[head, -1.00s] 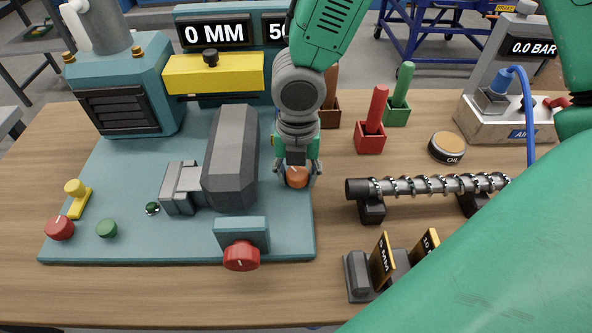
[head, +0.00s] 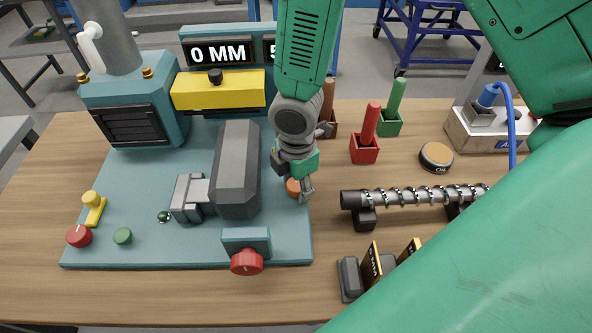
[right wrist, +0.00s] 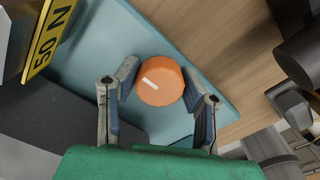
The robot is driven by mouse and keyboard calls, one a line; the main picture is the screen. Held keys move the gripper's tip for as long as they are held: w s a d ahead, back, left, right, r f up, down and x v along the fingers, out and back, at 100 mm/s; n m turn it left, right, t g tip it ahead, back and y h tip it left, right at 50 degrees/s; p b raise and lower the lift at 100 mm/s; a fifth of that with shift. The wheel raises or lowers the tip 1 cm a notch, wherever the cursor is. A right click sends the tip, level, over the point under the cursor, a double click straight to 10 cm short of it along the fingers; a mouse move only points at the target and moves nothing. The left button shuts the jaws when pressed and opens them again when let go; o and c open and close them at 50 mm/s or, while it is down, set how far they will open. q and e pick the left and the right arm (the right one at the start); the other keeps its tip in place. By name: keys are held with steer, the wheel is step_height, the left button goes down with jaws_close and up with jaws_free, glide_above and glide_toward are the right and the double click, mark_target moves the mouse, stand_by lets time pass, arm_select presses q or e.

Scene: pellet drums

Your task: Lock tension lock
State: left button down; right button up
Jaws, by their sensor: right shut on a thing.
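An orange round knob (head: 293,187) stands at the right edge of the teal machine base (head: 290,240). My right gripper (head: 299,186) comes down onto it from above and hides part of it. In the right wrist view the knob (right wrist: 161,81) has a short white mark on top and sits between the two fingers (right wrist: 162,88) of my right gripper, which is shut on it. My left gripper does not show.
A grey block (head: 236,170) stands left of the knob, with a red dial (head: 246,262) in front. A yellow bar (head: 218,91) stands behind. A screw shaft (head: 415,197) on supports lies to the right. Red (head: 365,148) and green holders (head: 389,122) stand behind it.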

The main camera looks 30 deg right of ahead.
steer(key=m+p, duration=0.1)
steer(key=m, duration=0.2)
steer(key=shift+m, duration=0.3)
steer(key=shift+m+p, duration=0.65)
steer(key=shift+m, duration=0.55)
steer(key=shift+w+m, duration=0.1)
steer(key=shift+m, duration=0.2)
steer(key=o, duration=1.1)
steer(key=shift+o, duration=0.2)
